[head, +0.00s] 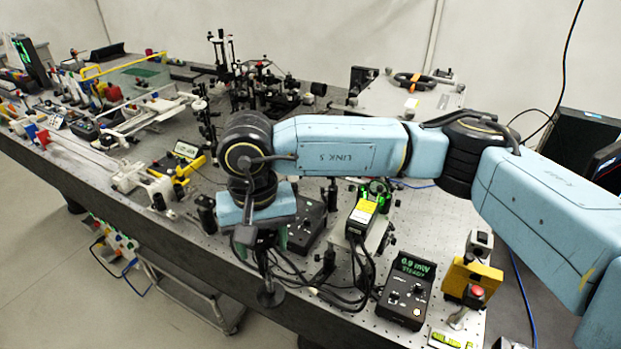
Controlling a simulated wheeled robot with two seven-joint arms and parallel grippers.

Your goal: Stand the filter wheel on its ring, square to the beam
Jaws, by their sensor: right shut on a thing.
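My right gripper (264,262) hangs at the front edge of the bench, pointing down, with my blue arm reaching in from the right. It is shut on a dark piece with a flat round disc (270,298) at its lower end. I take this for the filter wheel, though it is small and dark and my wrist hides its upper part. The disc shows in front of the bench's dark front side and looks clear of the bench top. I cannot make out the ring. My left gripper is not in view.
Right of the gripper are a black control box (307,228), a yellow-labelled device (361,216) with loose black cables, and a box with a green display (407,290). A yellow block (472,278) stands farther right. Optics mounts (262,85) crowd the back.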

